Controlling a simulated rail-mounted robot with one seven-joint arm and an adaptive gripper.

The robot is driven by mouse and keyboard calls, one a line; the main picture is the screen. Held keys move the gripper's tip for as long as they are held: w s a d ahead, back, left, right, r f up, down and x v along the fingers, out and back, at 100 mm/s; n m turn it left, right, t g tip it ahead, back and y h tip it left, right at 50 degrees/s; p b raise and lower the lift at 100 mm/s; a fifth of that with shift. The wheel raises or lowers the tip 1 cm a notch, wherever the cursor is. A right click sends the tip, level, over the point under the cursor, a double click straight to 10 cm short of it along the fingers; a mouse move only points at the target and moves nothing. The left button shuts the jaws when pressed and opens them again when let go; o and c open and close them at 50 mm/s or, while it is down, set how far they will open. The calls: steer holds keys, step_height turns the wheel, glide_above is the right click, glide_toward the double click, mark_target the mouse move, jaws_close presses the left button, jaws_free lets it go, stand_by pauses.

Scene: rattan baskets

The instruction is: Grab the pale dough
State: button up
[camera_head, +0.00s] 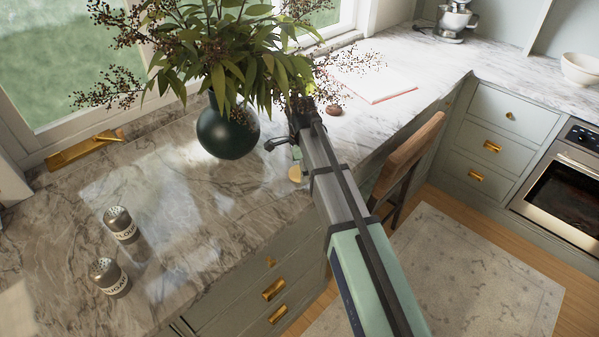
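A small pale tan piece (295,174), which looks like the pale dough, lies on the marble counter near its front edge, partly hidden by my arm. My gripper (283,146) is at the end of the arm, above and slightly left of this piece, close to the dark vase. One dark finger points left; the other is hard to make out. I see nothing clearly held, and I cannot tell how far the fingers are apart.
The dark round vase (228,130) with leafy branches stands just left of my gripper. Flour (121,225) and sugar (109,278) shakers stand at the left. A small brown object (333,109), a paper (376,82) and a wooden chair (405,158) are to the right.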

steer(key=c, duration=0.7)
steer(key=shift+r, duration=0.1)
